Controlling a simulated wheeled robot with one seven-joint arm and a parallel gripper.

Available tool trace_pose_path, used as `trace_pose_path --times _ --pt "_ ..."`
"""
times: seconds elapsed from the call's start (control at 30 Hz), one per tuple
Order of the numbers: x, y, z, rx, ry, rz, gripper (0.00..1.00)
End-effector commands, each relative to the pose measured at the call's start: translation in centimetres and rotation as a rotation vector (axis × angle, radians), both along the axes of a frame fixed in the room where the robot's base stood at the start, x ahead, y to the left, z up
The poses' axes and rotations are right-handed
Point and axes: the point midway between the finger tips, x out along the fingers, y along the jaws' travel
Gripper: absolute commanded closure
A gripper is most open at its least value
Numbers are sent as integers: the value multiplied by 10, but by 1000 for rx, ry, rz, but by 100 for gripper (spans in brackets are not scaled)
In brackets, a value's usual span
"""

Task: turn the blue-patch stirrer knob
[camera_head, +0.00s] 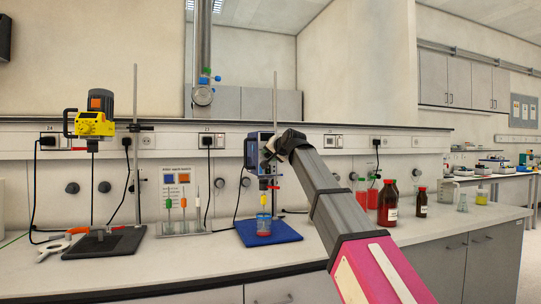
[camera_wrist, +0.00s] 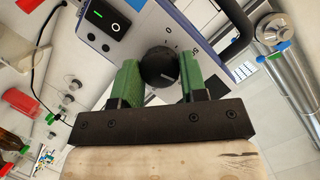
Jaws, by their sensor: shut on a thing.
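The blue-grey stirrer (camera_head: 257,148) hangs on a stand over a blue base mat (camera_head: 286,232). A dark switch with a green light (camera_wrist: 103,27) is on the same panel, left of the knob.
A yellow stirrer (camera_head: 91,123) stands over a black base plate (camera_head: 105,243) at the left. A rack of coloured stirring rods (camera_head: 183,205) is between the two stirrers. Brown bottles (camera_head: 388,203) stand right of my arm. The front edge of the bench is mostly clear.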

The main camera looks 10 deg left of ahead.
Motion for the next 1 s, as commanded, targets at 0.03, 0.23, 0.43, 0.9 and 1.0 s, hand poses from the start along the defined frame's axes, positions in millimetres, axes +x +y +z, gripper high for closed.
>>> trace_pose_path --times 0.03,0.23,0.43,0.9,1.0 --pt "0 0 0 -38 -23 -1 84" --pt "-1 1 0 -202 -123 1 84" --pt "-1 2 0 -363 -221 0 84" --pt "-2 3 0 -741 -453 0 84" --pt "-3 4 -1 -814 -498 1 84"
